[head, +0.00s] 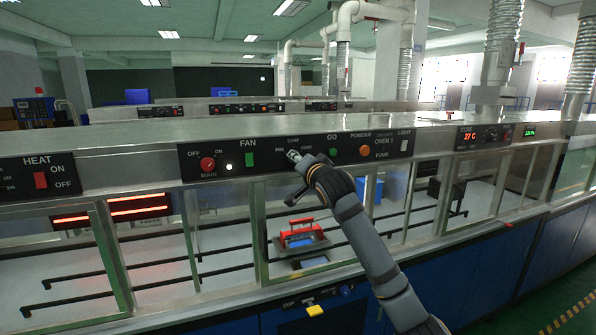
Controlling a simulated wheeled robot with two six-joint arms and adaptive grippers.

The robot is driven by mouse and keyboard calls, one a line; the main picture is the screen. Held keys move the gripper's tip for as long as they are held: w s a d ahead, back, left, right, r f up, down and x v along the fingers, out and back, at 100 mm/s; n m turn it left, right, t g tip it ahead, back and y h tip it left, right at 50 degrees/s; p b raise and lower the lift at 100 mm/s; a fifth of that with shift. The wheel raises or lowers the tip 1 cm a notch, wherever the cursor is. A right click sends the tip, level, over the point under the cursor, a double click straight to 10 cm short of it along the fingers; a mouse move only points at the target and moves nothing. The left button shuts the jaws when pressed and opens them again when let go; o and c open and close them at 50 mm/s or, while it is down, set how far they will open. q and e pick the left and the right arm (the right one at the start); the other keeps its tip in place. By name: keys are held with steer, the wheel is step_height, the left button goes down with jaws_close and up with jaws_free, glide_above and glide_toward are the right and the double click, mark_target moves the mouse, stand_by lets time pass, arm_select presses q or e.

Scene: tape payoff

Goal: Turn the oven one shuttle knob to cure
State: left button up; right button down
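The oven one control panel (232,156) is a black strip on the long metal oven line. My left gripper is not in view.
A red main knob (207,163), a green fan switch (250,159), a green go button (333,153) and an orange button (364,151) share the panel. Glass-fronted bays lie below, one with a red-handled tray (302,236). A red display (470,135) reads 27 C.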

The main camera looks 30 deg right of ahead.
steer(key=shift+m+b, duration=1)
steer(key=shift+m, duration=0.3)
steer(key=c, duration=1)
jaws_free()
steer(key=shift+c, duration=0.2)
steer(key=v, duration=0.7)
steer(key=shift+s, duration=0.25)
